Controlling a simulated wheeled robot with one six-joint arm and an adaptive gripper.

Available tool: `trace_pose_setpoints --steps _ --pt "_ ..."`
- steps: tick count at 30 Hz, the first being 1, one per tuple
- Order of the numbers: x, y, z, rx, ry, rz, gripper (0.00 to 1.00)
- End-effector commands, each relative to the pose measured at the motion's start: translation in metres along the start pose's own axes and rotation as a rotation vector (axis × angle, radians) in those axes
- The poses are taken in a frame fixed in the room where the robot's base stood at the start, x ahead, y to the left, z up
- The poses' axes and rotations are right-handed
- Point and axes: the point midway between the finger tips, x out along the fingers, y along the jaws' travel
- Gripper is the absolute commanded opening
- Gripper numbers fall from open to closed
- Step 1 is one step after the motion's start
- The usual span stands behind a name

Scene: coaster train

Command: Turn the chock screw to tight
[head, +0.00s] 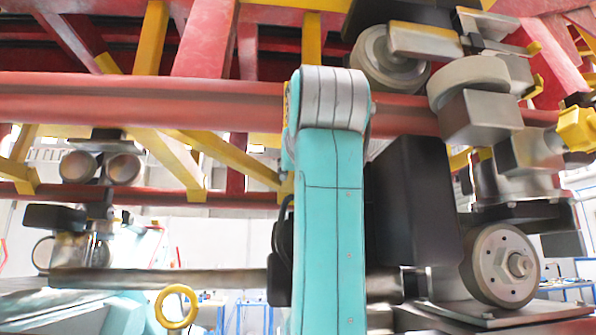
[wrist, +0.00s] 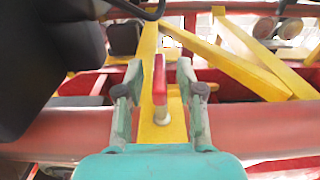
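In the wrist view a red upright handle (wrist: 159,78) stands on a short metal stub in front of a yellow beam. It looks like the handle of the chock screw, but I cannot tell how tight it is. My gripper (wrist: 159,68) is open, with one grey-green finger on each side of the handle. Gaps show between the handle and both fingers, so it is not gripped. In the head view my turquoise arm stands in the middle, and neither the gripper nor the red handle can be made out.
A thick red rail (head: 130,100) runs across behind my arm. Yellow braces (head: 310,40) cross above and below it. Wheel assemblies (head: 505,262) of the train are close on the right, with more at the left. A black block (wrist: 45,65) fills the wrist view's upper left.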

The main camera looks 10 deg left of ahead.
Motion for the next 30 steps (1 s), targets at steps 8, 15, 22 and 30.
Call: trace_pose_setpoints --steps 8,15,22,30 --pt "0.0021 -0.0001 -0.0002 0.000 0.000 0.000 0.38" --pt "0.0018 0.0000 -0.0002 0.000 0.000 0.000 0.00" --pt "0.0018 0.0001 -0.0002 0.000 0.001 -0.006 0.00" --pt "0.0018 0.0019 -0.0002 0.000 0.001 -0.089 0.00"
